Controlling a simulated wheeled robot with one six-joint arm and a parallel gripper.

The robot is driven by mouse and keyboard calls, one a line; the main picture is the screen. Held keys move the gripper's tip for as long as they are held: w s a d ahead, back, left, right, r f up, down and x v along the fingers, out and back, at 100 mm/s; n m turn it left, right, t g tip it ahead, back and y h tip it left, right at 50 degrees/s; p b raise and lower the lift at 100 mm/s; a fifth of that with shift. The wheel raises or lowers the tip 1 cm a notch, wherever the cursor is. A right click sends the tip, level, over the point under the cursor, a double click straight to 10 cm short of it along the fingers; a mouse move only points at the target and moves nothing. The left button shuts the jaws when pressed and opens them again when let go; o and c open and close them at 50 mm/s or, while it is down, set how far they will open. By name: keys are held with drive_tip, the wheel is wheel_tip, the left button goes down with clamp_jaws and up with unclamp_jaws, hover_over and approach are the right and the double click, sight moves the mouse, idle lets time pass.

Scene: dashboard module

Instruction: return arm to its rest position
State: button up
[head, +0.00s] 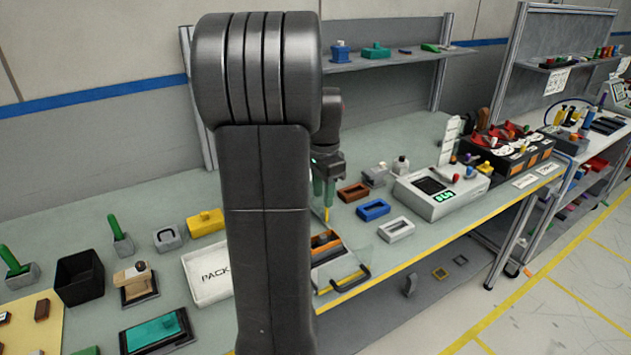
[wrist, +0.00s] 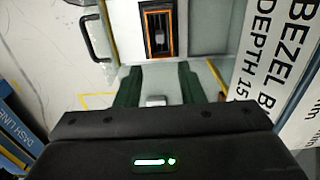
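My arm stands large in the middle of the head view and hides part of the bench. My gripper (head: 325,190) hangs fingers-down over the bench, above an open container (head: 335,268) with a black handle. In the wrist view its two green fingers (wrist: 160,90) are apart. A small pale block (wrist: 155,100) shows between them, with gaps on both sides. Beyond the fingertips is an orange-rimmed dark slot (wrist: 160,34) with a small grey part inside. No object is seen clamped in the fingers.
A white tray marked PACK (head: 205,275) lies left of my arm. Blue (head: 373,209), brown (head: 353,192) and white (head: 396,229) frames lie to the right, with a tester box (head: 440,190) beyond. A shelf (head: 395,58) runs behind. A lettered white panel (wrist: 285,60) is at right in the wrist view.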

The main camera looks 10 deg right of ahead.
sight(322, 236)
wheel_tip(322, 236, down, 12)
drive_tip(key=shift+p, duration=0.5)
drive_tip(key=shift+r+b, duration=0.3)
drive_tip(key=shift+r, duration=1.6)
drive_tip(key=shift+f, duration=0.1)
